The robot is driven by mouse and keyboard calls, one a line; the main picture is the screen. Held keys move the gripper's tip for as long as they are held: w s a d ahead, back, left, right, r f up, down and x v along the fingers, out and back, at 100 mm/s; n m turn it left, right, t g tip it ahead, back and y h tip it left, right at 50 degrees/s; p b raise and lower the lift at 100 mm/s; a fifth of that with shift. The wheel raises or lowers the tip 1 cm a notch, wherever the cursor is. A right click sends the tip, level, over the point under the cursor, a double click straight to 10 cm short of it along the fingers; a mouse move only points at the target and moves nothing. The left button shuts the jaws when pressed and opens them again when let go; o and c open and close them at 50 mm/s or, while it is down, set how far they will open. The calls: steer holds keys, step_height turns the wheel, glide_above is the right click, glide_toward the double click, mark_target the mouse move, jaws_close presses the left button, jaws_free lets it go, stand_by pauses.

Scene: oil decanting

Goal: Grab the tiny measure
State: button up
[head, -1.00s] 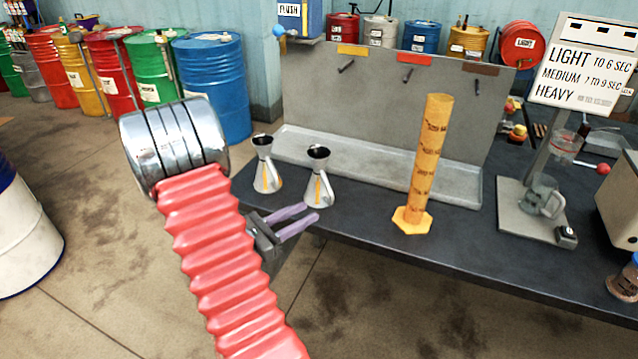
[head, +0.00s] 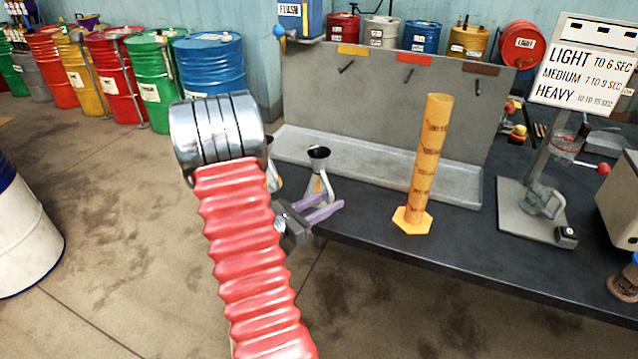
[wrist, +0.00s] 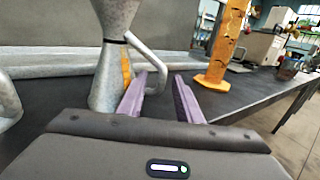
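A metal measure (head: 319,163) with a dark funnel top, pinched waist and side handle stands upright near the bench's front left. A second similar measure (head: 273,180) stands left of it, mostly hidden behind my arm. My gripper (head: 332,206) is open and empty, its purple fingers low at the front of the right-hand measure. In the wrist view, that measure (wrist: 108,80) is just left of my fingers, and its handle (wrist: 158,62) shows at the gap between the fingertips (wrist: 160,78). I cannot tell whether they touch. The other measure (wrist: 8,100) is cut off at the left edge.
An orange graduated cylinder (head: 425,165) stands upright to the right on the dark bench (head: 470,255). A metal drip tray (head: 380,165) runs behind. A stand with a clear mug (head: 543,200) is further right. Bench surface between measure and cylinder is clear.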

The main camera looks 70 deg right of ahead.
steer(key=shift+x, duration=2.6)
jaws_close()
steer(key=shift+r, duration=0.1)
